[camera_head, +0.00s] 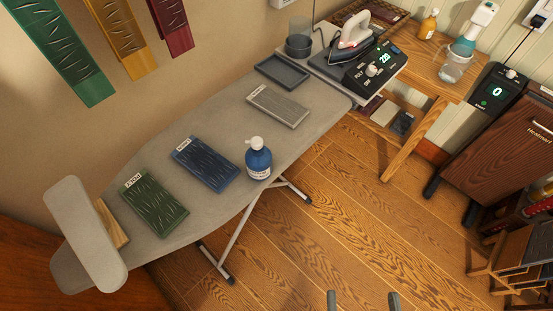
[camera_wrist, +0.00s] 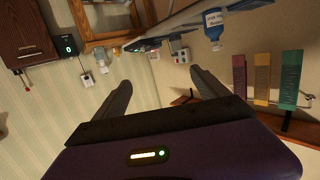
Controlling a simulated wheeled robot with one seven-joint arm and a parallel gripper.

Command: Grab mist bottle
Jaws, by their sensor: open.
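A clear bottle with a teal collar and white spray head (camera_head: 460,62) stands on the wooden table at the upper right of the head view; it looks like the mist bottle. A blue bottle with a white cap and label (camera_head: 258,160) stands on the ironing board's near edge; it also shows in the wrist view (camera_wrist: 213,30). My gripper (camera_head: 363,301) is open and empty at the bottom edge of the head view, over the floor and well away from both bottles. Its two fingers stand apart in the wrist view (camera_wrist: 160,85).
The ironing board (camera_head: 215,120) carries folded cloths and a dark tray (camera_head: 282,71). An iron (camera_head: 354,32) and control box (camera_head: 374,67) stand beside the wooden table (camera_head: 425,75). An amber bottle (camera_head: 428,24) is behind. A brown trouser press (camera_head: 510,130) stands right. The middle floor is clear.

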